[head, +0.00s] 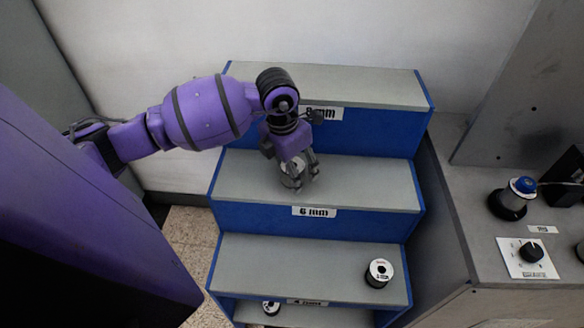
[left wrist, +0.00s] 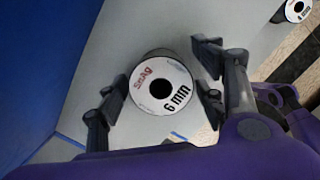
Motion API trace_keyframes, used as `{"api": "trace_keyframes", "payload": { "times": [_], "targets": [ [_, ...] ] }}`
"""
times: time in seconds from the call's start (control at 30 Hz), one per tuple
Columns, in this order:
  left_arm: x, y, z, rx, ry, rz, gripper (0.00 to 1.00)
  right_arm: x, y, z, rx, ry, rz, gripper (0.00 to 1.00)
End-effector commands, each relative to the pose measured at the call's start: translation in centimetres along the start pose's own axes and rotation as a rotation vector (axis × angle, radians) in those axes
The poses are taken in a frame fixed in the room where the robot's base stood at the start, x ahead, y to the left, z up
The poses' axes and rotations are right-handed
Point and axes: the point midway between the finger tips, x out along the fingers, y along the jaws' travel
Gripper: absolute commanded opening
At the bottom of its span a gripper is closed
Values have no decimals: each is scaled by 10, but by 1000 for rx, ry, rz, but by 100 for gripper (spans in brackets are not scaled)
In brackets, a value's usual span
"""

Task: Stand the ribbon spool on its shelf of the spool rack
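The ribbon spool (head: 291,170) is on the middle shelf of the spool rack, in its left-centre part. In the left wrist view its white end face (left wrist: 161,87) reads "6 mm" and faces the camera. My left gripper (head: 300,180) is over this spool with its fingers pointing down. In the left wrist view my left gripper (left wrist: 163,80) has a finger on each side of the spool, with gaps showing, so it looks open. The spool rack (head: 315,220) has blue risers and grey shelves; the middle shelf's label (head: 314,212) reads "6 mm". My right gripper is not seen.
Another spool (head: 379,273) stands on the lower shelf at right; one more (head: 271,307) is partly visible at the bottom. The top shelf (head: 350,85) is bare. A grey bench (head: 480,220) with a knob panel (head: 528,257) and a blue-topped device (head: 513,198) stands at right.

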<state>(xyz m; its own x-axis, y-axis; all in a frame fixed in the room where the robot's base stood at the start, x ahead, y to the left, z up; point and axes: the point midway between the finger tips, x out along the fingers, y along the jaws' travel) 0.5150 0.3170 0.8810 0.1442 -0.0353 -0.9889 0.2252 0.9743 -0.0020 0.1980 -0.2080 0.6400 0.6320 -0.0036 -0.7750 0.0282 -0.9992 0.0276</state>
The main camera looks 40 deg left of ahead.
Motion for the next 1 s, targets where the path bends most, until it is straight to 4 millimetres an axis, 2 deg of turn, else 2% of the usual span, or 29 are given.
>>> {"api": "trace_keyframes", "payload": {
  "times": [0.17,0.33,0.8,1.0],
  "targets": [
    [-1,0,0,0,0,0,63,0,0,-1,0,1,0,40],
    [-14,1,1,0,-2,2,63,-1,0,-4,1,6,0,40],
    [-106,1,1,0,-2,2,63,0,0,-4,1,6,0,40],
    [-122,0,0,1,1,1,63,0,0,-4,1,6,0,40]
  ]
}}
